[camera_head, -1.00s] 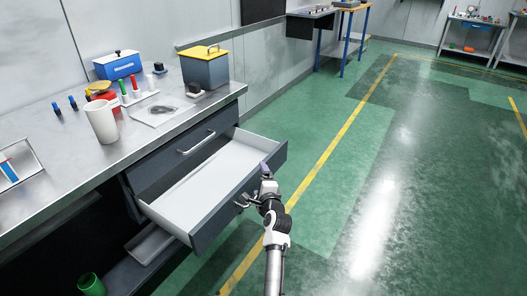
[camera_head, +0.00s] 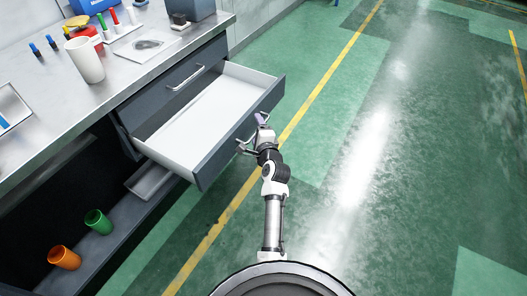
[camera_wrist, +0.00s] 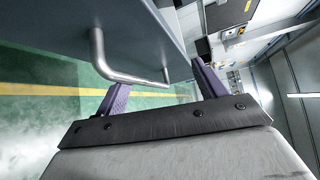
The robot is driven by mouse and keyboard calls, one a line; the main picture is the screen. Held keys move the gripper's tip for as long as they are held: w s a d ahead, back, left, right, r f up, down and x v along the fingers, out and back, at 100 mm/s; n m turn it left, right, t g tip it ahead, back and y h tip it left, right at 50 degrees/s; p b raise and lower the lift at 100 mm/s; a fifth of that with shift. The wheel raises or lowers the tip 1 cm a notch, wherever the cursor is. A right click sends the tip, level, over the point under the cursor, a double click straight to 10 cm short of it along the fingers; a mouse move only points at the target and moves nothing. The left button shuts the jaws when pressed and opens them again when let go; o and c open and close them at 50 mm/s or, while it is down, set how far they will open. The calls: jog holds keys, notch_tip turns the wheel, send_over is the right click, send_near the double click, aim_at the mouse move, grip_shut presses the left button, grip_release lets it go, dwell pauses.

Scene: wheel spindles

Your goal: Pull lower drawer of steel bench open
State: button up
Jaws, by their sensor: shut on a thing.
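The lower drawer (camera_head: 205,118) of the steel bench (camera_head: 120,82) stands pulled far out, and its white inside shows empty. Its dark front also shows in the wrist view (camera_wrist: 135,35). My gripper (camera_head: 252,133) is at the drawer's front, shut on the drawer's bar handle (camera_wrist: 125,75). In the wrist view the purple fingers (camera_wrist: 160,85) lie on either side of the bar; the exact contact is partly hidden. The upper drawer (camera_head: 172,84), with its own bar handle (camera_head: 185,77), is closed.
On the bench top are a white cup (camera_head: 86,60), a tray of markers (camera_head: 118,33) and a grey box (camera_head: 195,8). A green cup (camera_head: 98,221) and an orange cup (camera_head: 64,257) lie on the low shelf. The green floor (camera_head: 400,180) to the right is clear.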

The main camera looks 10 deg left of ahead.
jog(key=shift+a+v, duration=0.15)
jog(key=shift+v, duration=1.3)
jog(key=shift+a+v, duration=0.2)
jog(key=shift+v, duration=1.2)
jog(key=c, duration=0.4)
jog(key=shift+s+d+f, duration=0.15)
jog(key=shift+s+d, duration=0.2)
jog(key=shift+s, duration=0.3)
jog(key=shift+s+d+f, duration=0.15)
jog(key=shift+s+d, duration=0.15)
jog(key=shift+s, duration=0.35)
jog(key=shift+s+d+f, duration=0.15)
jog(key=shift+s+d, duration=0.2)
jog(key=shift+s, duration=0.3)
jog(key=shift+c, duration=0.2)
